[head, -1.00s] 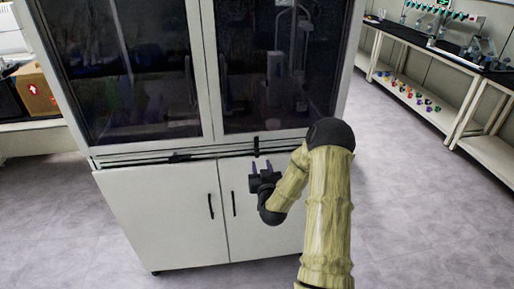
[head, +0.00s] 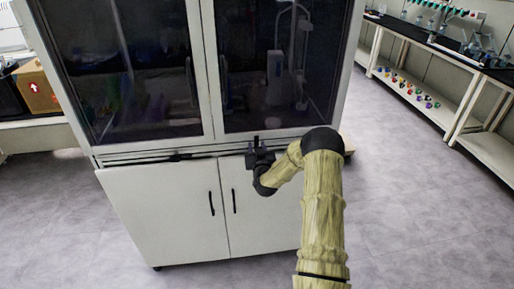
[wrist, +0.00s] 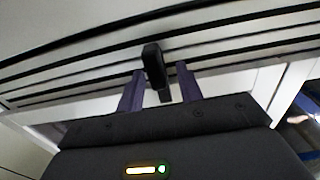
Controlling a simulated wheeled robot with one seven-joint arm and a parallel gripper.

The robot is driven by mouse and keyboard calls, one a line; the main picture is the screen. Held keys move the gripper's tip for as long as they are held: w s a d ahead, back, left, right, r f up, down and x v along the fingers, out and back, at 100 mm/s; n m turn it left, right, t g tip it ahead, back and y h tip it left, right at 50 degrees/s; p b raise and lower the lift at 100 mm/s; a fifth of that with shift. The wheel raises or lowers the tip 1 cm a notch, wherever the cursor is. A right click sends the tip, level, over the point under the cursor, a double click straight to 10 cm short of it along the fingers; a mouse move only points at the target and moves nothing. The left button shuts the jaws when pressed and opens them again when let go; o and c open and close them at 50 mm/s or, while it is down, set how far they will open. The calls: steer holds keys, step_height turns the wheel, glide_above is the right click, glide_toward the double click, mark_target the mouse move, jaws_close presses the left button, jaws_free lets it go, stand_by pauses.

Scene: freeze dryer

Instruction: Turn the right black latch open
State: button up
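The right black latch (wrist: 155,68) is a small dark upright handle on the slotted ledge below the cabinet's glass doors. In the wrist view it stands between the two purple fingers of my gripper (wrist: 160,90), which are spread apart on either side of it. A gap shows at the right finger; whether the left finger touches the latch I cannot tell. In the head view my gripper (head: 259,150) is at the ledge under the right glass door, and it hides most of the right latch. The left black latch (head: 180,157) lies along the ledge under the left door.
The white cabinet (head: 165,215) has two lower doors with black vertical handles (head: 211,203). The right glass door (head: 275,65) is above my gripper. A bench (head: 440,50) with lab items stands at the right. The floor right of the cabinet is clear.

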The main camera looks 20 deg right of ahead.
jaws_close()
steer(key=shift+f+m+b, duration=0.15)
steer(key=shift+m+b, duration=0.25)
steer(key=shift+b, duration=0.1)
steer(key=m+b, duration=0.1)
steer(key=b, duration=0.1)
steer(key=m+b, duration=0.1)
steer(key=m, duration=0.1)
steer(key=shift+s+d+f+b, duration=0.1)
steer(key=shift+d+f+b, duration=0.1)
steer(key=shift+d+b, duration=0.15)
steer(key=shift+s+d+f+m+b, duration=0.1)
steer(key=shift+d+f+m+b, duration=0.15)
steer(key=shift+m+b, duration=1.85)
steer(key=shift+s+d+f+m+b, duration=0.2)
steer(key=shift+m+b, duration=1.25)
steer(key=shift+m, duration=1.2)
steer(key=shift+w+d+f+m+b, duration=0.15)
steer(key=shift+f+m+b, duration=0.15)
steer(key=shift+m+b, duration=1.8)
steer(key=shift+m, duration=0.35)
